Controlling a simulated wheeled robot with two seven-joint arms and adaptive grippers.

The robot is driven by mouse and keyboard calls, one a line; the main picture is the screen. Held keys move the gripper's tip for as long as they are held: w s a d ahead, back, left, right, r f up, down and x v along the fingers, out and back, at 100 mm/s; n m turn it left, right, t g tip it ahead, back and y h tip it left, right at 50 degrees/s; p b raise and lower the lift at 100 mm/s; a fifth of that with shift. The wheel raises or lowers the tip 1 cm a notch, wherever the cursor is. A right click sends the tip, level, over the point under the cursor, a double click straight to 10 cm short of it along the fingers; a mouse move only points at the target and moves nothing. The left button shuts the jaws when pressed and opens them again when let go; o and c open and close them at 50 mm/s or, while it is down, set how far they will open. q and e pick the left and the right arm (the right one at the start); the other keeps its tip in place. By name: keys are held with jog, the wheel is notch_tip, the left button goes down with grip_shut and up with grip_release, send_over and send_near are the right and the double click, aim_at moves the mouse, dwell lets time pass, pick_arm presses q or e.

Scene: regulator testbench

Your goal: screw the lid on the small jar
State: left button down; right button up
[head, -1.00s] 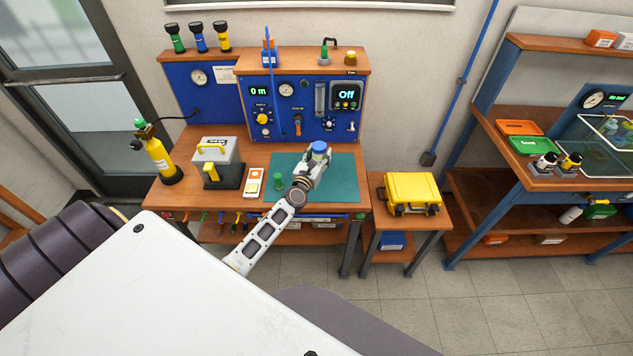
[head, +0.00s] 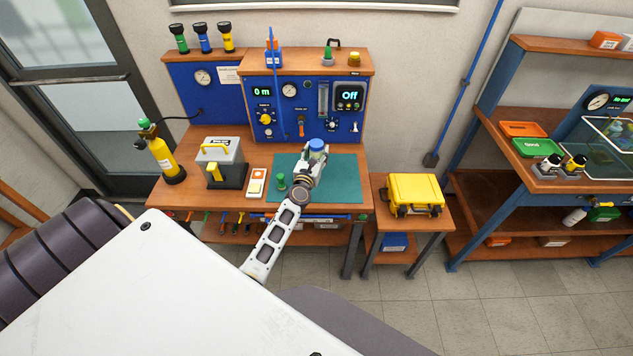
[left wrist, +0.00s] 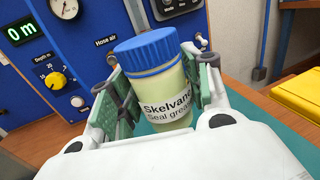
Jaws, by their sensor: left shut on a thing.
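The small jar (left wrist: 170,95) is pale yellow-green, with a white label reading "Skelvan… Seal grea…". Its ribbed blue lid (left wrist: 147,50) sits on top, with a thin seam above a blue band; I cannot tell how tight it is. My left gripper (head: 314,157) is shut on the jar, with green-padded fingers on both sides of its body in the left wrist view (left wrist: 160,98). In the head view the blue lid (head: 317,144) shows above the fingers, over the back of the green mat (head: 343,183). The jar's base is hidden. My right gripper is out of view.
A small green object (head: 281,181) stands on the mat, left of my arm. A white-and-orange box (head: 257,183) and a grey case with yellow handle (head: 220,155) stand further left. The blue panel (head: 300,108) rises behind. The mat's right part is clear.

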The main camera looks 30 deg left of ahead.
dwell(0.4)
pick_arm(q)
jog(key=shift+f+b, duration=1.65)
jog(key=shift+f, duration=0.15)
jog(key=shift+f+b, duration=1.05)
jog(key=shift+f, duration=0.25)
jog(key=shift+f, duration=0.1)
